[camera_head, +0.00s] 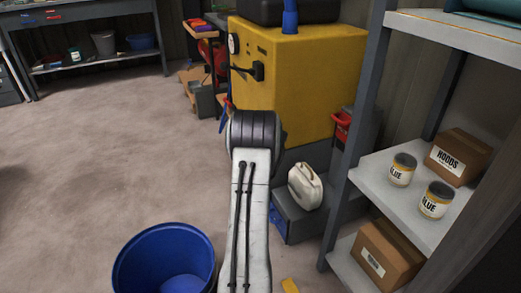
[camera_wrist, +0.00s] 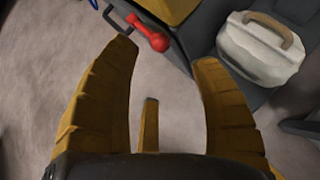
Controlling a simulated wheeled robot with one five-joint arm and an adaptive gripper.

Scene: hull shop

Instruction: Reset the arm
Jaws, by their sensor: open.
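My gripper (camera_wrist: 164,55) shows in the wrist view with its curved yellow fingers spread apart. In the head view my white arm link reaches up from the bottom edge to a dark joint, and the fingers cannot be made out clearly there.
A white jug (camera_head: 305,187) sits on a grey base beside a yellow machine (camera_head: 290,85). A shelf (camera_head: 400,215) with glue cans (camera_head: 402,169) and boxes (camera_head: 459,157) stands right. A blue bucket (camera_head: 165,262) is left of my arm. Open floor (camera_head: 90,150) lies left.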

